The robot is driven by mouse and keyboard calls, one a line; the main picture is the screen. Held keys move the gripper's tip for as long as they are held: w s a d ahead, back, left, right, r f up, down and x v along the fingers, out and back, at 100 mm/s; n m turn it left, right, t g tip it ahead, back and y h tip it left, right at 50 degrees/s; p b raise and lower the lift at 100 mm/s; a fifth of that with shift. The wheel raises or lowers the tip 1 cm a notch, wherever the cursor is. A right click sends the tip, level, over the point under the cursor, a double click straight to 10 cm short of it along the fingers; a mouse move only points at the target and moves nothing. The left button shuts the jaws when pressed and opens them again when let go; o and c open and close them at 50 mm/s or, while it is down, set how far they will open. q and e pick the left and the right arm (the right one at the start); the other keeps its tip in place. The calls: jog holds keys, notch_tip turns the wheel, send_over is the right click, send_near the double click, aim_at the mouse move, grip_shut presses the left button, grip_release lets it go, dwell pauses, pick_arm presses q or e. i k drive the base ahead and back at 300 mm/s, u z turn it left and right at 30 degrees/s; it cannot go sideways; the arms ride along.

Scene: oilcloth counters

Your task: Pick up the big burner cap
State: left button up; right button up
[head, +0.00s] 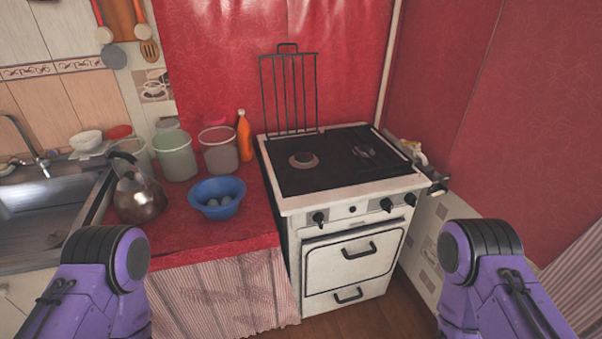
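The stove (345,205) stands at the middle right, white with a dark top. A round burner cap (303,160) sits on the left part of the dark cooktop (330,180). Another burner part (364,152) shows on the right part, dark and small; I cannot tell whether it has a cap. A black wire grate (290,92) stands upright at the back left of the cooktop, against the red wall. My two purple arms come in at the lower left and lower right corners. Neither gripper shows in the head view.
Left of the stove, a red counter holds a blue bowl (217,198) with round things inside, a kettle (138,195), buckets (176,155) and an orange bottle (244,136). A sink (45,205) is at the far left. Some floor (345,322) shows in front of the stove.

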aim_at(301, 157)
jog(key=u, duration=1.25)
jog(key=i, duration=0.8)
jog(key=z, duration=0.2)
